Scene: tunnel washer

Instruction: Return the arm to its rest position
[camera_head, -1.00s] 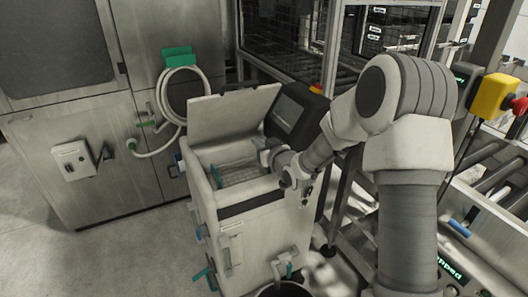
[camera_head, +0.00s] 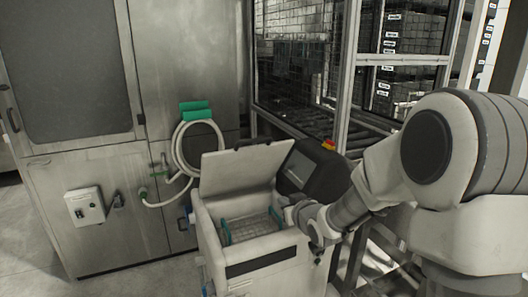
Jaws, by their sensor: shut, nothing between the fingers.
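My arm comes in from the right edge and bends down to the left. My gripper (camera_head: 318,254) hangs at the right front corner of an open pale cabinet (camera_head: 268,268). The gripper is small here and partly merged with the wrist. Its fingers look together, with nothing seen in them. I cannot tell whether it touches the cabinet. The cabinet's lid (camera_head: 245,172) stands raised. A wire basket (camera_head: 252,226) with teal handles sits inside the opening.
A dark control panel with a red button (camera_head: 312,170) stands right behind the cabinet, close to my forearm. A coiled hose (camera_head: 178,150) hangs on the steel machine (camera_head: 100,215) at left. A framed glass enclosure (camera_head: 300,75) is behind. Floor is clear at lower left.

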